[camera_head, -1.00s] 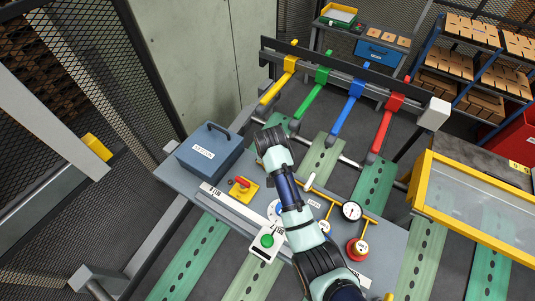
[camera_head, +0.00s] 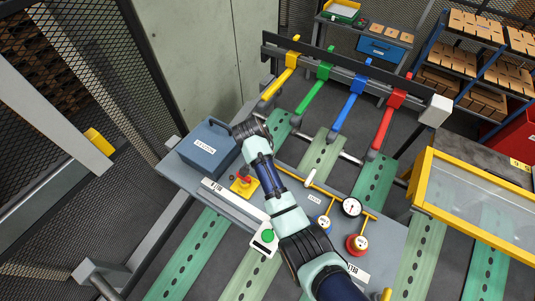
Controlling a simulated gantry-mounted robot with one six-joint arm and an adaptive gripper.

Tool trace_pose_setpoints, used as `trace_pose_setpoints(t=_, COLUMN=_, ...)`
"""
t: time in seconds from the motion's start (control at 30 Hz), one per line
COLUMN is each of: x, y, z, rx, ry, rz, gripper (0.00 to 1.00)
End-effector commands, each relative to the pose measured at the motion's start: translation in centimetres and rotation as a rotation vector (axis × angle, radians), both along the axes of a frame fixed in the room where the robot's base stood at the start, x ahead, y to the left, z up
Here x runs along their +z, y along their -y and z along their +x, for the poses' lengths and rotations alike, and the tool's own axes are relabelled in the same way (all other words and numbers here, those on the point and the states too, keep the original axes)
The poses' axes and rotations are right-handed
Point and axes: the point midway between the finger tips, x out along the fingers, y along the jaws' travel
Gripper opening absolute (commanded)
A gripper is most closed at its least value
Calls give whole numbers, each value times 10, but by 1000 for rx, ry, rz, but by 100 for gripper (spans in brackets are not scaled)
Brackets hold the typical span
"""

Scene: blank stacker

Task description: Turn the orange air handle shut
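No handle that I can clearly call orange and for air shows in the head view. A yellow air pipe (camera_head: 291,173) runs along the bench, with a white lever (camera_head: 311,178) and a round gauge (camera_head: 352,207); its left end passes behind my arm. A red-orange handle (camera_head: 244,180) sits on a yellow base (camera_head: 244,191) left of my arm; I cannot tell whether it is the air handle. My arm reaches up-left over the bench, its dark end joint beside the blue case. My gripper's fingers do not show.
A blue case (camera_head: 208,149) stands left of my arm. A yellow-framed guard (camera_head: 470,210) is at right.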

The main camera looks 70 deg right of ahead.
Motion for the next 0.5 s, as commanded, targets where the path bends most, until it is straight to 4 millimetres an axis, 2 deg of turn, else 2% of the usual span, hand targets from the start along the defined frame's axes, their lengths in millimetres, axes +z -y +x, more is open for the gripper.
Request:
trace_pose_setpoints(t=0.47, x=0, y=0, z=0, rx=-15, ry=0, rz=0, gripper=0)
trace_pose_setpoints(t=0.5, x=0, y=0, z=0, rx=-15, ry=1, rz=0, gripper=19)
